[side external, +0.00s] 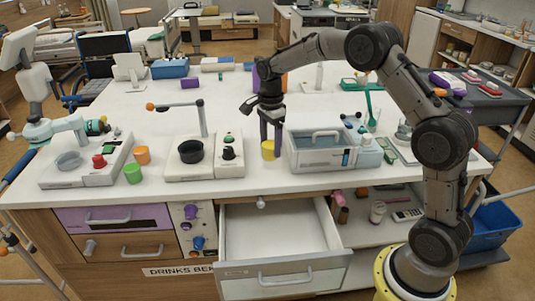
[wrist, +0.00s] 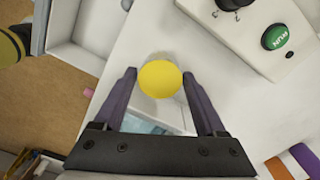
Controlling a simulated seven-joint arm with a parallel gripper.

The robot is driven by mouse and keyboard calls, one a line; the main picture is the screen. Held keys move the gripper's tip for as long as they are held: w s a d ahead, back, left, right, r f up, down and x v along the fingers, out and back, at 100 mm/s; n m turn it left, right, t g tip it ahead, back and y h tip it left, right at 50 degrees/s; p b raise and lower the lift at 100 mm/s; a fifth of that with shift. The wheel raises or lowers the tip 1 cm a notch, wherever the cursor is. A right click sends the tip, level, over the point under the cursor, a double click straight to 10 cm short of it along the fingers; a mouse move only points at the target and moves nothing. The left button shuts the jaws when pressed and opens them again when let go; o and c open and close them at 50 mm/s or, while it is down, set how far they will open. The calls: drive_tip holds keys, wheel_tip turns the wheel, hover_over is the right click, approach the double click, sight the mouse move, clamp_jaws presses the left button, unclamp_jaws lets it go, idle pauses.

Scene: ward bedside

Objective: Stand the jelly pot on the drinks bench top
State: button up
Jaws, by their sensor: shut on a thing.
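The yellow pot (side external: 268,150), which I take for the jelly pot, is upright below my gripper (side external: 271,140) near the front edge of the white drinks bench top (side external: 225,197). In the wrist view its round yellow top (wrist: 160,79) sits between the two dark purple fingertips of my gripper (wrist: 160,76), which is shut on it. The pot is at or very close to the bench surface; I cannot tell whether its base touches.
An open drawer (side external: 280,240) juts out below the front edge. A grey-white caddy (side external: 320,152) stands close right of the pot. A unit with a green button (side external: 229,150) stands close left. Orange (side external: 142,155) and green (side external: 133,173) cups are farther left. Bench top behind is mostly clear.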

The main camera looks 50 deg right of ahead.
sight(267, 154)
drive_tip(key=shift+w+d+f, duration=0.15)
drive_tip(key=shift+w+f, duration=0.45)
drive_tip(key=shift+f, duration=0.15)
drive_tip(key=shift+w+f, duration=0.1)
drive_tip(key=shift+f, duration=1.45)
drive_tip(key=shift+f, duration=0.2)
drive_tip(key=o, duration=1.4)
drive_tip(key=shift+r, duration=0.1)
